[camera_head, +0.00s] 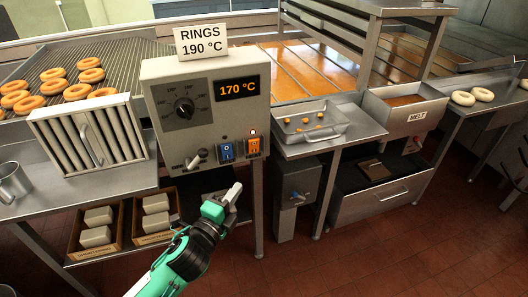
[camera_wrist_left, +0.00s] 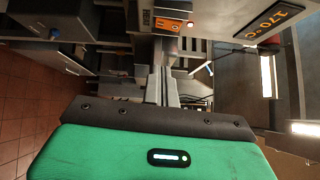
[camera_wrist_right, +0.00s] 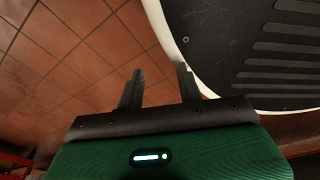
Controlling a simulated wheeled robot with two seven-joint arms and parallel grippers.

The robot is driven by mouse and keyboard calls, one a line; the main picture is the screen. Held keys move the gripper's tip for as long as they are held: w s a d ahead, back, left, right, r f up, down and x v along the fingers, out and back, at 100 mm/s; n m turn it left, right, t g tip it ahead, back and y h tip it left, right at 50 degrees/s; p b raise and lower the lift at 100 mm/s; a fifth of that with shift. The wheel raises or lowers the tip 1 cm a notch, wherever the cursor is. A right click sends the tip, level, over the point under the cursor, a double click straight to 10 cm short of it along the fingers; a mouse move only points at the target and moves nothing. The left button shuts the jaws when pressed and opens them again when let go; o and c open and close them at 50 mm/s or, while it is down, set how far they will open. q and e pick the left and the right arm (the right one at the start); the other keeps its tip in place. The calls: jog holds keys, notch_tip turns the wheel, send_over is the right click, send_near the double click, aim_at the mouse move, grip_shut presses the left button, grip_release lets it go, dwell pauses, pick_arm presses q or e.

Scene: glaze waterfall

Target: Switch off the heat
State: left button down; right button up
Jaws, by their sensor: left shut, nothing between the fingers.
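The grey control box (camera_head: 160,75) carries a black dial (camera_head: 185,107), an orange display (camera_head: 239,88) reading 170 °C, a lever (camera_head: 197,158), a blue rocker switch (camera_head: 227,151) and an orange rocker switch (camera_head: 254,146). A small red lamp (camera_head: 252,132) glows above the orange switch. In the left wrist view the orange switch (camera_wrist_left: 172,25) shows near the top, beyond the fingertips. My left gripper (camera_head: 236,190) is shut and empty, below and in front of the two switches, apart from them. My right gripper (camera_wrist_right: 160,75) is open and empty over the tiled floor.
A sign (camera_head: 201,39) reading RINGS 190 °C stands on the box. A slatted rack (camera_head: 95,135) stands left of it, with rings (camera_head: 78,92) behind. A metal tray (camera_head: 335,131) lies to the right. Boxes of blocks (camera_head: 112,243) sit on a low shelf.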

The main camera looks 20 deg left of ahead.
aim_at(257, 143)
pick_arm(q)
jog(key=shift+s+d+r, duration=0.1)
jog(key=shift+d+r, duration=0.05)
jog(key=shift+r, duration=0.3)
jog(key=shift+s+d+r, duration=0.1)
jog(key=shift+d+r, duration=0.05)
jog(key=shift+r, duration=0.25)
pick_arm(e)
jog(key=shift+w+d, duration=0.25)
pick_arm(q)
jog(key=shift+w, duration=0.1)
